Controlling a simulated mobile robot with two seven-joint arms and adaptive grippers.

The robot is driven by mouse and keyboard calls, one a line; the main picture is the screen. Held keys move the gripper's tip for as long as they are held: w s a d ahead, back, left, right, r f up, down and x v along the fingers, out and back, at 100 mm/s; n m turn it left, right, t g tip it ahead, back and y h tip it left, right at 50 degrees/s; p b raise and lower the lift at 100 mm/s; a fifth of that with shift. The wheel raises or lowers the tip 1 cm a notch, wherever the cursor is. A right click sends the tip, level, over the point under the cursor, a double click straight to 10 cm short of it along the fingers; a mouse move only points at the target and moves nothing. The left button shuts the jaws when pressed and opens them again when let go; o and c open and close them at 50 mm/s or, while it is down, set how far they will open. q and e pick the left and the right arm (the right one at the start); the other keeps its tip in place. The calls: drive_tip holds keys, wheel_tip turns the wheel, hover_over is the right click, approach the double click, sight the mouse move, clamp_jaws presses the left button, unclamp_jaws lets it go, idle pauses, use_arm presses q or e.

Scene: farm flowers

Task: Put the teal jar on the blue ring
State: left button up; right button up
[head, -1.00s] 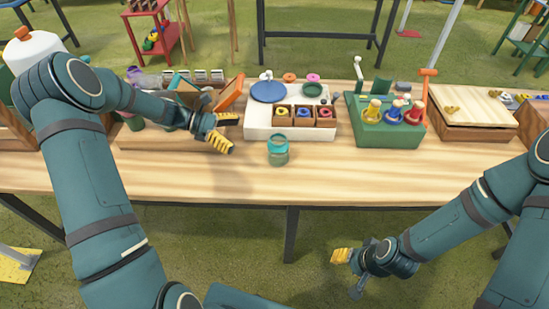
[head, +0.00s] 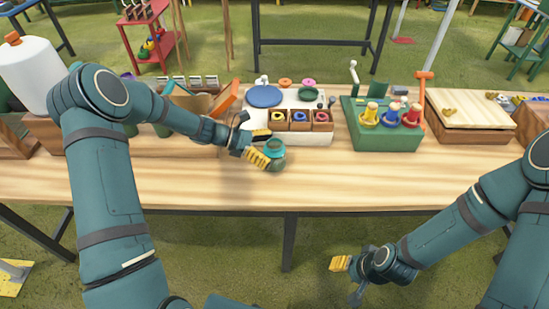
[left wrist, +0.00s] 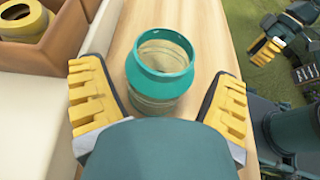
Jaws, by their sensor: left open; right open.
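The teal jar (head: 275,156) stands upright on the wooden table, in front of the white tray. In the left wrist view the jar (left wrist: 162,65) has a teal rim and a see-through body. My left gripper (head: 263,147) is open, with its yellow fingers on either side of the jar; I cannot tell whether they touch it. Another blue ring (head: 390,121) is around a peg base on the green box. My right gripper (head: 347,275) is open and empty, low in front of the table.
The green box (head: 383,141) with pegs and a wooden box (head: 470,125) stand to the right. The table front is clear.

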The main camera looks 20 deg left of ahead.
use_arm(q)
drive_tip(key=shift+x, duration=0.9)
drive_tip(key=c, duration=1.1)
drive_tip(key=shift+c, duration=0.2)
drive_tip(key=shift+r, duration=0.15)
